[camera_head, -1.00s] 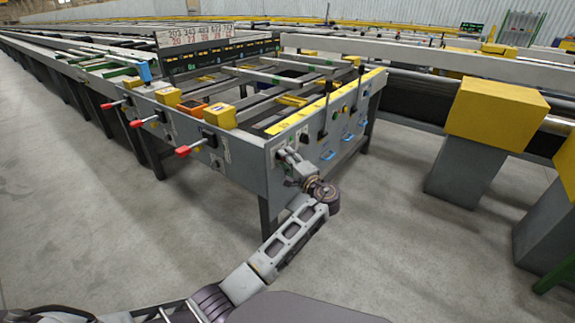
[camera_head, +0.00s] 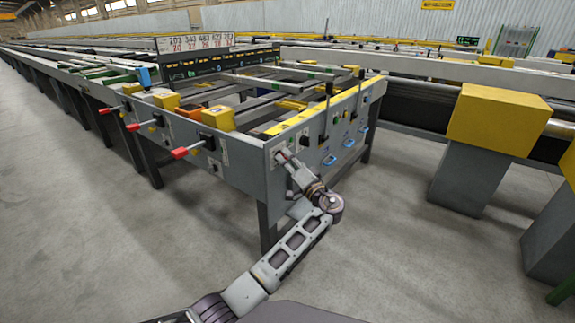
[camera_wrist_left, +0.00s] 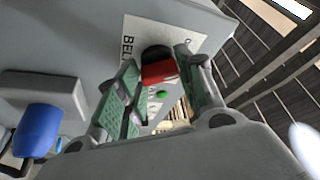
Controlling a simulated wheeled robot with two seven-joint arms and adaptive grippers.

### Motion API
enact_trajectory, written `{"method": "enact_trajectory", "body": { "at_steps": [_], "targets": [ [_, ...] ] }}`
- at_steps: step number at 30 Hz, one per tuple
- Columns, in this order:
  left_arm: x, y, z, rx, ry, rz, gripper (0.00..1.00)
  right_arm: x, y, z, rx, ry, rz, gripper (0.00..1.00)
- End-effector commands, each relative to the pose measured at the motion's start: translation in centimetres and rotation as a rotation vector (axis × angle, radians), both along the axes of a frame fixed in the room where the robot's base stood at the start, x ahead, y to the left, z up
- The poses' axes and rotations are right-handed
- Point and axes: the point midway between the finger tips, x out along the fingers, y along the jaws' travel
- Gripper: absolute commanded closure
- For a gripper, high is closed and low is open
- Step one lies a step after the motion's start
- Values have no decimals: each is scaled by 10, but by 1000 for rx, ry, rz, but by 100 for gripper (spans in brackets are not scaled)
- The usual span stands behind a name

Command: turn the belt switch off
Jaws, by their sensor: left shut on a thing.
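The belt switch shows in the left wrist view as a red handle (camera_wrist_left: 157,73) on a dark round base. It sits on a white label plate (camera_wrist_left: 135,32) with partly hidden black letters starting "BEL". A small green spot is on the plate near the handle. My left gripper (camera_wrist_left: 163,84) has its two green-padded fingers on either side of the red handle, shut on it. In the head view my left gripper (camera_head: 284,158) is at the near corner of the grey table end panel (camera_head: 268,185) and hides the switch. My right gripper is not in view.
Red-handled levers (camera_head: 187,151) stick out from the table's left side. Black upright levers (camera_head: 326,110) and blue handles (camera_head: 349,143) are on the end panel. A yellow-topped grey post (camera_head: 495,118) stands at right. The floor (camera_head: 400,255) between is clear.

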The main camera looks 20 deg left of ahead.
Motion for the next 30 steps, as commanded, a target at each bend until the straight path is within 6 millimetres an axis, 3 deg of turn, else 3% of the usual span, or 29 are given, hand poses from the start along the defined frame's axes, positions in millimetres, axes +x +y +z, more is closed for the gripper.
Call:
{"method": "enact_trajectory", "body": {
  "at_steps": [13,30],
  "targets": [
    [0,-1,-4,-67,-177,2,86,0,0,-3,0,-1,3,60],
    [0,-1,-5,-80,-206,2,86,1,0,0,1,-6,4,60]
  ]
}}
